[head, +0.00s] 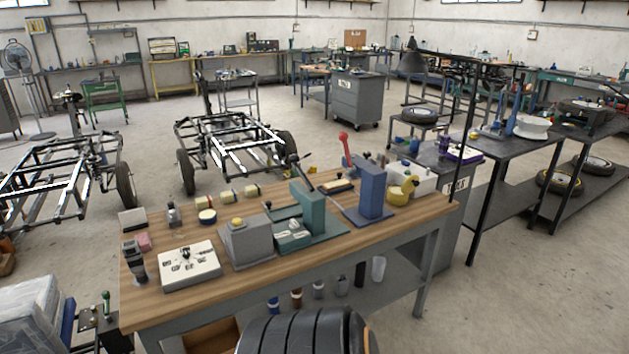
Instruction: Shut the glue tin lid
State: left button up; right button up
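A small round tin (207,216) with a pale top and a dark blue side stands on the wooden workbench (140,305), left of the grey box with a yellow button. It may be the glue tin, but no label is readable. I cannot tell whether its lid is open or shut. Several small cans and jars, one with a blue side (273,305), stand on the shelf under the bench. Neither of my grippers is in view.
On the bench stand a white panel (189,268), the grey button box (247,244), a green press (309,217) and a tall blue press (371,190) with a red-knobbed lever. A black ribbed object (300,335) is at the front. Bare wood remains between items.

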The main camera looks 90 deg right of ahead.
aim_at(409, 185)
jog(key=z, duration=3.4)
